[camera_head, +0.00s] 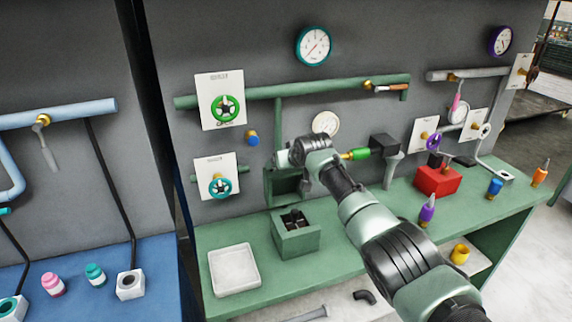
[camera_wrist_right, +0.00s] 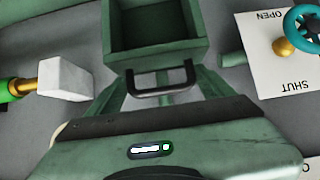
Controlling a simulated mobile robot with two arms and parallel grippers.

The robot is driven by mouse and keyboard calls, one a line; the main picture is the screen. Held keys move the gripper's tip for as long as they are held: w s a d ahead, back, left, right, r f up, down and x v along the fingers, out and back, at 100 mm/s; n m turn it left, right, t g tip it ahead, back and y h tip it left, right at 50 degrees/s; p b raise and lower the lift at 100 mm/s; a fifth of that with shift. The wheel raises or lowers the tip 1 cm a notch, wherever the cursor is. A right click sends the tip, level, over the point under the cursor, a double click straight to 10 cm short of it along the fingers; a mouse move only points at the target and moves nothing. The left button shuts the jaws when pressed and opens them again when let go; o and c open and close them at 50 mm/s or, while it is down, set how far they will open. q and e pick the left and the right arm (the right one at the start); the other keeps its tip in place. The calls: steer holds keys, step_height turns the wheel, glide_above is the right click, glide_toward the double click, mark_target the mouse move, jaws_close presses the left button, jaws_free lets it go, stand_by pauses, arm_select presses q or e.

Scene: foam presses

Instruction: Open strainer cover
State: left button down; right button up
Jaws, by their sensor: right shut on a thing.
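My right arm reaches in from the lower right in the head view. Its gripper (camera_head: 301,190) is at a green housing (camera_head: 270,190) low on the wall, and partly hides it. In the wrist view a black U-shaped handle (camera_wrist_right: 161,84) is in front of my gripper, below an open-sided green box (camera_wrist_right: 157,30). My right gripper is shut on this handle, though the finger contact is hard to make out. How far the cover stands open cannot be told. My left gripper is not in view.
A green open box (camera_head: 296,241) with dark parts inside stands on the bench below the gripper. A white tray (camera_head: 234,269) lies left of it. A teal handwheel (camera_head: 220,185) is on the wall to the left. A red box (camera_head: 437,181) stands to the right.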

steer(key=shift+w+r, duration=0.3)
steer(key=shift+r, duration=0.3)
steer(key=o, duration=1.7)
steer(key=shift+o, duration=0.4)
steer(key=shift+s+d+f, duration=0.1)
steer(key=shift+s+f, duration=0.1)
steer(key=shift+f, duration=0.05)
steer(key=b+v, duration=0.1)
steer(key=v, duration=0.7)
steer(key=shift+b, duration=0.3)
